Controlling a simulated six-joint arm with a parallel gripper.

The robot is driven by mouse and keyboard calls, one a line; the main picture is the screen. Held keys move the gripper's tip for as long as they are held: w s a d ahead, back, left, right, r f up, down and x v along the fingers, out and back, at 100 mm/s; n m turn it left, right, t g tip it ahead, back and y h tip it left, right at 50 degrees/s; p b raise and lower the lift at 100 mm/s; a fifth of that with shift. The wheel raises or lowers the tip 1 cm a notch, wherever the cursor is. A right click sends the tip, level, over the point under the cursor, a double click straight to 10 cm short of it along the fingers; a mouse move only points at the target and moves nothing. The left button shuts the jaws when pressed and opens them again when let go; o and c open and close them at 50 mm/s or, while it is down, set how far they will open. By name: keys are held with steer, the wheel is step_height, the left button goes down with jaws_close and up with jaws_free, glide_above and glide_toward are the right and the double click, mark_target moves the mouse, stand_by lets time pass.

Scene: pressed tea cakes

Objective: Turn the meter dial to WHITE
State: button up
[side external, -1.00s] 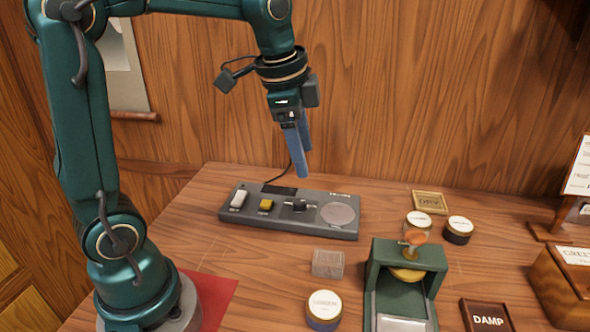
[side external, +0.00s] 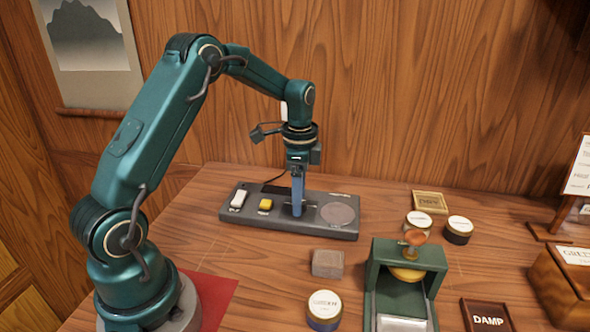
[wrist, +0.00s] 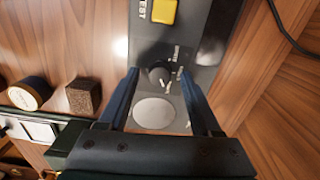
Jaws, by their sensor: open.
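The meter (side external: 250,216) is a long dark grey panel lying on the table toward the back wall. It carries a white switch, a yellow button (side external: 265,205) and a round grey disc (side external: 337,214). Its small black dial (wrist: 160,73) shows in the wrist view with a light pointer mark and tiny lettering around it, too small to read. My gripper (side external: 297,212) points straight down over the dial, which it mostly hides in the side view. In the wrist view its two blue fingers (wrist: 160,80) are apart, one on each side of the dial. I cannot tell whether they touch it.
A small grey-brown block (side external: 328,263) and a labelled round tin (side external: 324,309) stand in front of the meter. A green press (side external: 408,262) is to the right, with two tins behind it.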

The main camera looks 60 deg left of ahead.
steer(key=shift+f, duration=0.25)
steer(key=shift+c, duration=0.3)
jaws_close()
